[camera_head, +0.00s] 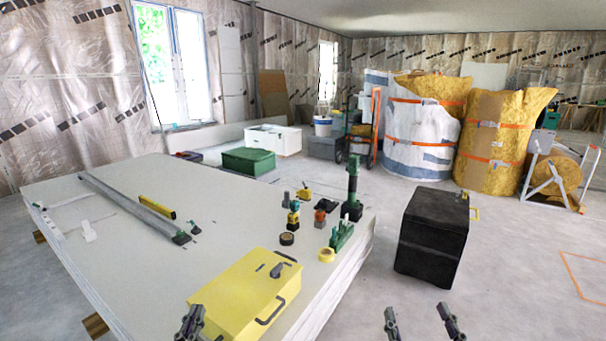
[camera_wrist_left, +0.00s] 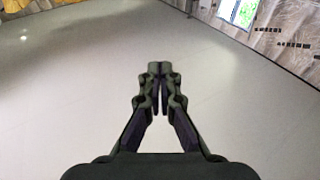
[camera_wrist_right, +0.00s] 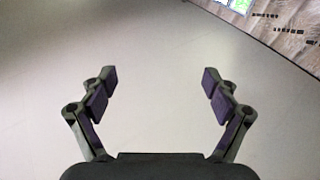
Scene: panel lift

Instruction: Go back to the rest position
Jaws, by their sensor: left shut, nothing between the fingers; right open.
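My left gripper (camera_head: 190,322) shows at the bottom of the head view, in front of the left end of the yellow toolbox (camera_head: 245,295). In the left wrist view its fingers (camera_wrist_left: 160,75) are together with nothing between them. My right gripper (camera_head: 420,322) shows at the bottom of the head view, over the floor to the right of the panel stack (camera_head: 130,235). In the right wrist view its fingers (camera_wrist_right: 160,85) are wide apart and empty. Only the fingertips of both grippers show in the head view.
The panel stack carries a long grey rail (camera_head: 130,205), a yellow level (camera_head: 157,207), several small tools and tape rolls (camera_head: 327,255). A black box (camera_head: 432,238) stands on the floor at the right. Insulation rolls (camera_head: 420,130) stand behind.

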